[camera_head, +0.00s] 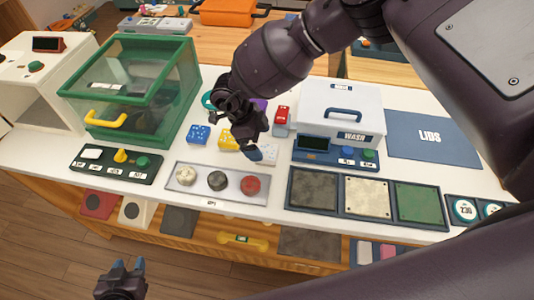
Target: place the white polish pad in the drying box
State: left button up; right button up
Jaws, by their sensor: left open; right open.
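A tray (222,199) on the white table holds a white round pad (186,175), a dark one and a red one; the white one looks like the white polish pad. A green-framed clear box (178,112) with a yellow handle stands at the left, its lid shut; it may be the drying box, though I see no readable label. My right gripper (254,150) is open above the middle of the table, behind the tray and close to a white block (266,154). My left gripper (124,268) is open and empty, low in front of the table.
A dark panel with a yellow knob (121,156) sits before the green box. A white WASH box (340,105), a blue LIDS mat (432,137) and several coloured plates stand to the right. Blue (199,134) and yellow blocks lie near my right gripper. A lower shelf holds more parts.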

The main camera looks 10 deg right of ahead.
aim_at(266, 151)
jog(key=shift+w+x, duration=0.2)
jog(key=shift+x, duration=2.85)
jog(key=shift+c, duration=0.2)
jog(key=c, duration=1)
notch_tip(266, 151, up, 20)
jog(key=shift+r+p, duration=0.1)
jog(key=shift+p, duration=0.4)
jog(key=shift+c, duration=0.2)
jog(key=shift+s, duration=0.1)
